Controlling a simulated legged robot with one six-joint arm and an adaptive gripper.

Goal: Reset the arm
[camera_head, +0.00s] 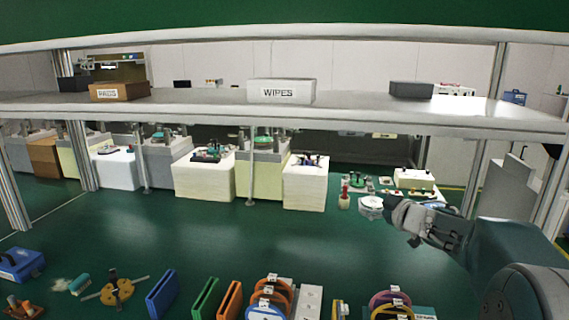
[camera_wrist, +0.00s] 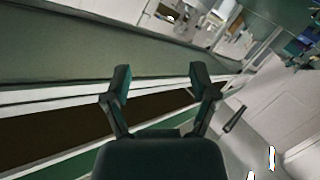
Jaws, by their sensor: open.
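My arm reaches in from the right in the head view. My gripper (camera_head: 402,212) is at its end, over the right part of the green surface and below the shelf. A pale round thing (camera_head: 370,207) shows just left of it in that view; I cannot tell whether they touch. In the wrist view my gripper (camera_wrist: 160,78) has its two dark fingers spread wide, with nothing between them. The wrist view is tilted.
A grey shelf (camera_head: 215,109) spans the head view, holding a WIPES box (camera_head: 281,92) and a PADS box (camera_head: 120,91). Machines on pale blocks (camera_head: 205,178) line the back. Coloured racks and tools lie in front. The green middle (camera_head: 200,230) is clear.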

